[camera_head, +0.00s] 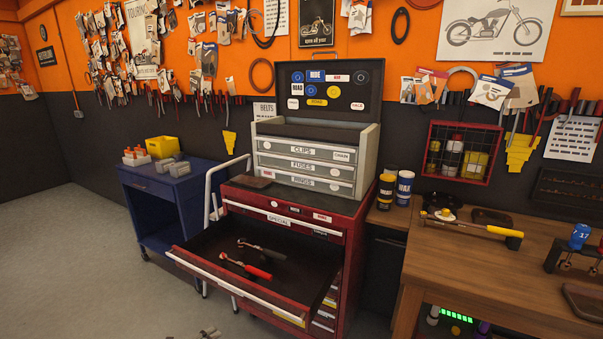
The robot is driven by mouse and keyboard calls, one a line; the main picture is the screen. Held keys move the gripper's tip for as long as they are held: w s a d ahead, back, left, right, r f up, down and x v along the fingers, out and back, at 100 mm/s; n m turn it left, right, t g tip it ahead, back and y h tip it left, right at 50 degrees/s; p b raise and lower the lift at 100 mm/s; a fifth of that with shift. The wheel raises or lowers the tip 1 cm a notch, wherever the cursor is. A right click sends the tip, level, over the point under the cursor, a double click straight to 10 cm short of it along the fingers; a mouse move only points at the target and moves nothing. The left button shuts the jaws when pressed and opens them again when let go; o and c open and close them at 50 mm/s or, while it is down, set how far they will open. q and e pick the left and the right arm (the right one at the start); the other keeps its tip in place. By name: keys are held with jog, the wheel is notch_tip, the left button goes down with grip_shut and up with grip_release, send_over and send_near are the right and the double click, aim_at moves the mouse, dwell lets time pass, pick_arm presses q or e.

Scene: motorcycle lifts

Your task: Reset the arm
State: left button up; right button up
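A small grey metal part at the bottom edge looks like the tip of my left gripper (209,332). It is cut off by the frame, so I cannot tell whether it is open or shut. It is low in the picture, below the open drawer (232,286) of the red tool cabinet. My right gripper is not in view. Two ratchet-like tools lie in the drawer: one with a red handle (257,272) in front, and a darker one (262,247) behind it.
A grey toolbox (305,165) with its lid up stands on the red cabinet (352,235). A blue cart (160,197) is at left, a wooden workbench (480,262) at right. The open drawer juts out toward me. The grey floor (70,265) at left is clear.

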pick_arm(q)
jog(key=s+a+f+n+g+y, duration=0.2)
jog(key=s+a+f+n+y, duration=0.15)
jog(key=s+f+n, duration=0.6)
jog(key=s+a+f+n+g+y, duration=0.15)
jog(key=s+f+n+y, duration=0.3)
jog(key=s+f, duration=0.95)
jog(key=s+d+f+n+g, duration=0.1)
jog(key=s+f, duration=0.3)
jog(key=s, duration=0.6)
jog(key=s+d+f+n+g+p, duration=0.1)
jog(key=s+f+n+g, duration=0.2)
jog(key=s, duration=0.7)
jog(key=s+d+f+n+g+y, duration=0.1)
jog(key=s+d+f+n+g, duration=0.1)
jog(key=s, duration=0.8)
notch_tip(320, 180, down, 4)
jog(key=shift+s+r+n+g, duration=0.25)
jog(key=shift+n+g, duration=0.2)
jog(key=shift+n, duration=0.75)
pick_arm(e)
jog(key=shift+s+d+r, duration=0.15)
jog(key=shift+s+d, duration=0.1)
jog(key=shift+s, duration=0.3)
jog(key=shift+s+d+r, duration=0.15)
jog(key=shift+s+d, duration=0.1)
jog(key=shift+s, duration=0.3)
